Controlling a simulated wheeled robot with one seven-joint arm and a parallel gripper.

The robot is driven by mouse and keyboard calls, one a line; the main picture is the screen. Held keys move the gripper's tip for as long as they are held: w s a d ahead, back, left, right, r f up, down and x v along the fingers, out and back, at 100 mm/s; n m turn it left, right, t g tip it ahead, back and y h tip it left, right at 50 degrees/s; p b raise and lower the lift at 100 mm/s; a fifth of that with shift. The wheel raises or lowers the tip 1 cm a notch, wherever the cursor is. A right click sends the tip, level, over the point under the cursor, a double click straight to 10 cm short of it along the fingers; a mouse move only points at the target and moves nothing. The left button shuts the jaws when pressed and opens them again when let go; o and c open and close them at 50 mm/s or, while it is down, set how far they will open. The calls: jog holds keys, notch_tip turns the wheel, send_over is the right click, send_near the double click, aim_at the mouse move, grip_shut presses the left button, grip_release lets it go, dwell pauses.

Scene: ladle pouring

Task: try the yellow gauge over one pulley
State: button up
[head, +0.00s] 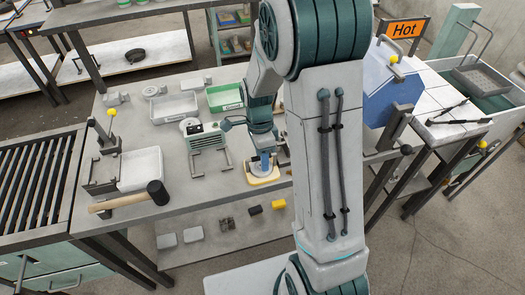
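My arm reaches down over the middle of the grey workbench (215,180), and my gripper (264,152) is at its right part. Its fingers are small and partly hidden, so I cannot tell whether they are open or shut. Directly below is a pale plate with a yellow-orange rim (262,179), possibly the yellow gauge. A blue-grey upright piece shows between the gripper and the plate; I cannot tell whether it is a finger or a separate part. No pulley can be clearly made out; the area behind my arm is hidden.
A mallet (135,198) lies at the bench's front left, near a pale block (140,168). A grey tray (174,107), a green tray (224,96) and a small machine (204,137) stand farther back. A blue panel (383,85) and "Hot" sign (405,31) are right.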

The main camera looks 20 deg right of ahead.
notch_tip(320, 180, up, 14)
jog(key=w, duration=0.2)
jog(key=shift+w+f+b, duration=0.25)
jog(key=shift+w+b, duration=0.1)
jog(key=shift+s, duration=0.1)
dwell(0.4)
